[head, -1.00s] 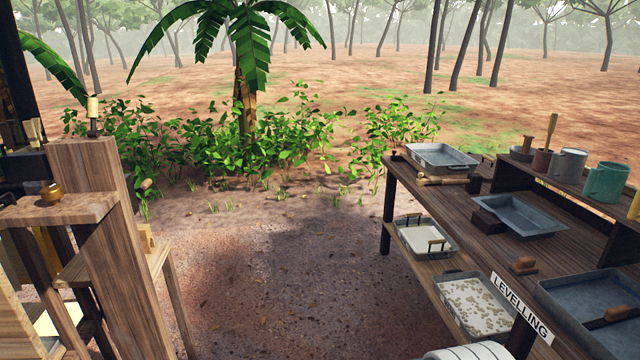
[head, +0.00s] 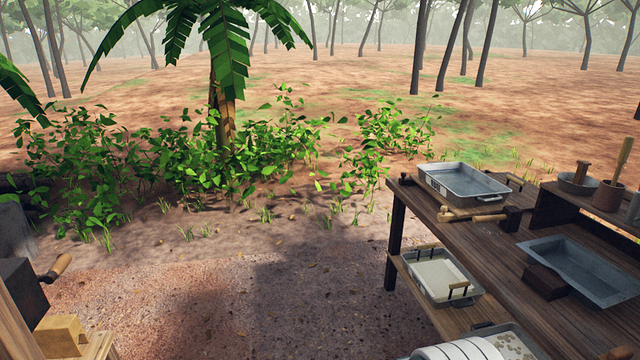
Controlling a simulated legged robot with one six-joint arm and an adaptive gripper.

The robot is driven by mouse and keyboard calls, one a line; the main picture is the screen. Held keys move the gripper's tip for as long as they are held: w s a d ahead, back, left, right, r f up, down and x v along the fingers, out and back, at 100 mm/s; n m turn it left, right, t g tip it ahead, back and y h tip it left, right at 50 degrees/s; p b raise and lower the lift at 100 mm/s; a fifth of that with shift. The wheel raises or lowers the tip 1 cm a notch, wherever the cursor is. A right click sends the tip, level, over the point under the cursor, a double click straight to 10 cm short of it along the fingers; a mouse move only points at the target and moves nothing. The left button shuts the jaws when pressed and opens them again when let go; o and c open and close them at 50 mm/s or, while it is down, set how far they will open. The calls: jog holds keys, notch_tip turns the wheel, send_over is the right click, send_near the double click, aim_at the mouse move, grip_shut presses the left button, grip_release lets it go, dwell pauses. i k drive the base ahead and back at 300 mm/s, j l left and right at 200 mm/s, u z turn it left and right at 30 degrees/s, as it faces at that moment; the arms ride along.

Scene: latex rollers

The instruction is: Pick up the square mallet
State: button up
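A mallet-like tool with a pale wooden handle and a dark, blocky head (head: 513,218) lies on the top of the dark wooden bench at the right. It looks like the square mallet, though it is small here and I cannot be sure. Its handle points left, close to another pale wooden piece (head: 446,214). The tool lies just in front of a grey metal tray (head: 463,184). My gripper is not in view; only a white ribbed part of me shows at the bottom edge.
The bench (head: 470,250) also holds a sunken grey basin (head: 585,268), a dark block (head: 545,282) and a raised shelf with a brown cup (head: 609,196). A white-filled tray (head: 436,276) sits on its lower shelf. Bare ground (head: 250,300) is open left of the bench.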

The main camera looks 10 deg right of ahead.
aim_at(510, 219)
jog(key=i+j+z, duration=0.2)
jog(key=i, duration=1.25)
jog(key=i+z, duration=0.5)
jog(key=i+j+z, duration=0.15)
jog(key=i+z, duration=0.3)
jog(key=i, duration=0.15)
jog(key=i+l+z, duration=0.1)
jog(key=i+z, duration=0.4)
jog(key=z, duration=0.2)
jog(key=i+z, duration=0.2)
jog(key=z, duration=0.15)
